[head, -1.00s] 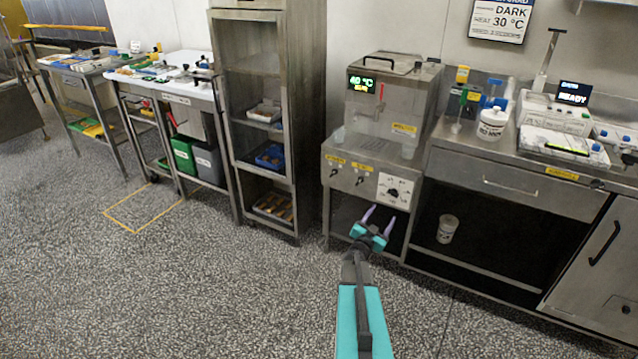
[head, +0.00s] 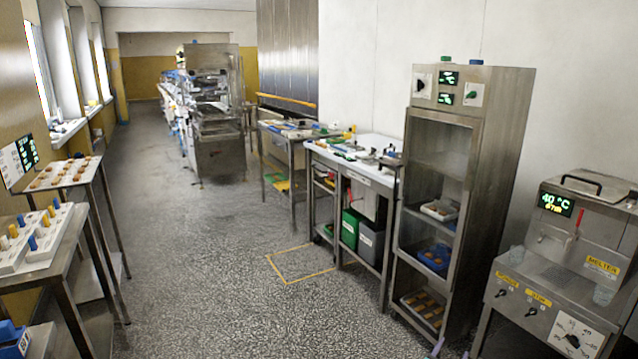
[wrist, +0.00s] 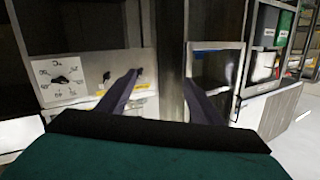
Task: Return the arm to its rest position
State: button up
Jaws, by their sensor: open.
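My gripper (wrist: 160,78) is open and empty in the wrist view, its two dark fingers spread apart with nothing between them. In the head view only the pale purple fingertips (head: 451,350) show at the bottom edge, in front of the floor between the steel cabinet and the melter. The rest of my arm is out of that view. The melter (head: 570,245), a steel box with a green 40 °C display, stands at the right. Its dial panel shows in the wrist view (wrist: 62,80), behind the fingers.
The tall steel cabinet (head: 497,165) stands left of the melter, with a white-topped table (head: 375,180) beyond it. At the left edge are a tray stand (head: 60,175) and a bench (head: 45,265). The speckled floor (head: 215,280) between is clear.

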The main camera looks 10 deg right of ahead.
jog(key=a+f+n+y+p, duration=0.1)
jog(key=a+f+n+y, duration=0.25)
jog(key=a, duration=0.65)
jog(key=a+f+n+y, duration=0.2)
jog(key=a+f+y, duration=0.15)
jog(key=a, duration=0.75)
jog(key=a+f+n+y+p, duration=0.1)
jog(key=a+f+n+y, duration=0.3)
jog(key=a, duration=0.6)
jog(key=s+a+f+n+g+y, duration=0.15)
jog(key=s+a+f+g, duration=0.4)
jog(key=s+a, duration=0.55)
jog(key=s+a+g, duration=0.1)
jog(key=s+g, duration=0.9)
jog(key=s, duration=1.7)
jog(key=shift+s+a+r+n+g+p, duration=0.25)
jog(key=shift+s+a+n+g+p, duration=0.1)
jog(key=shift+n+p, duration=0.1)
